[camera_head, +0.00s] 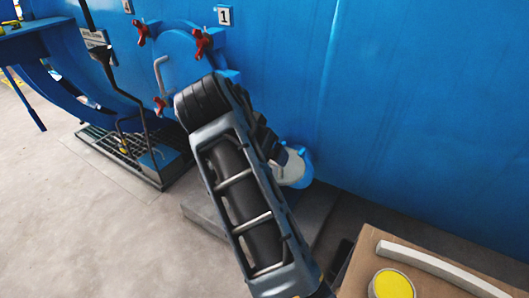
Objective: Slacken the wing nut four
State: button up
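A round blue hatch (177,27) is set in the blue autoclave wall, with a pale curved handle (162,76) on it. Red wing nuts sit around its rim: one at the upper left (143,32), one at the upper right (202,42) under the label 1 (224,15), and one at the lower left (158,103). The lower right of the rim is hidden behind my arm, so a wing nut there cannot be seen. No number four is readable. My arm rises from the bottom centre towards the hatch; its gripper fingers are not visible.
A pale fitting with a blue flange (292,168) is right of my arm. A wooden surface at lower right holds a yellow-topped round container (391,285) and a pale curved strip (440,267). A metal grating (118,152) with a pedal stand lies left; the floor beyond is clear.

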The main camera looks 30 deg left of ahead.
aim_at(143, 31)
jog(key=j, duration=1.25)
